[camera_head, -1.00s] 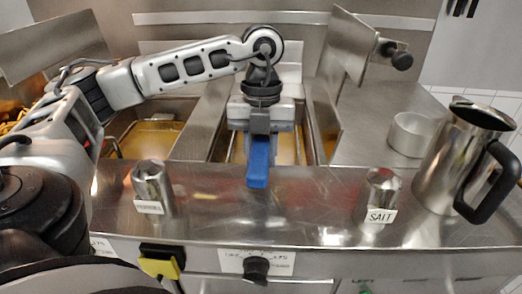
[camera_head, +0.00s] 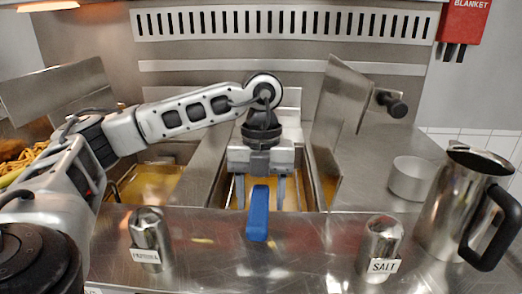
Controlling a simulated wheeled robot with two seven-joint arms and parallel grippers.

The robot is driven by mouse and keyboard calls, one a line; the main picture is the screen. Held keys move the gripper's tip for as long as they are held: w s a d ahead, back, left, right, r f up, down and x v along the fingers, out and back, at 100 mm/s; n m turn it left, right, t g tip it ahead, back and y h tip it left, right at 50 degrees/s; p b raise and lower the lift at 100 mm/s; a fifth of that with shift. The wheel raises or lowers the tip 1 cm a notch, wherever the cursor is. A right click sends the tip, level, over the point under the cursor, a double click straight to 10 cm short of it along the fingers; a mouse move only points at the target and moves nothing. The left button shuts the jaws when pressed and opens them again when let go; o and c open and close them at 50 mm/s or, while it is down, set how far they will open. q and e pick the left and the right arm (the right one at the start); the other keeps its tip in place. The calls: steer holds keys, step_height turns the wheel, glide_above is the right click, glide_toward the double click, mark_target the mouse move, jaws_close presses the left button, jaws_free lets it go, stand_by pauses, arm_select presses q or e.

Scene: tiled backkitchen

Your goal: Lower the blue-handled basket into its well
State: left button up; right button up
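The blue handle (camera_head: 258,213) of the basket points toward me over the front rim of the middle fryer well (camera_head: 303,194). The basket body is mostly hidden behind my gripper and the handle, so its depth in the well cannot be seen. Yellow oil shows in the well. My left gripper (camera_head: 261,193) is above and just behind the blue handle. Its two fingers are spread apart, one on each side of the handle, with gaps visible. My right gripper is not in view.
A left well with oil (camera_head: 152,187) lies beside a metal divider. On the front ledge stand a paprika shaker (camera_head: 148,238) and a salt shaker (camera_head: 381,248). A jug (camera_head: 452,210) and a metal cup (camera_head: 411,180) are at right.

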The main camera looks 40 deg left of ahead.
arm_select(q)
step_height(320, 180, up, 14)
steer(key=w+a+p, duration=0.1)
steer(key=p, duration=0.4)
steer(key=shift+w+r, duration=0.2)
steer(key=shift+r, duration=0.05)
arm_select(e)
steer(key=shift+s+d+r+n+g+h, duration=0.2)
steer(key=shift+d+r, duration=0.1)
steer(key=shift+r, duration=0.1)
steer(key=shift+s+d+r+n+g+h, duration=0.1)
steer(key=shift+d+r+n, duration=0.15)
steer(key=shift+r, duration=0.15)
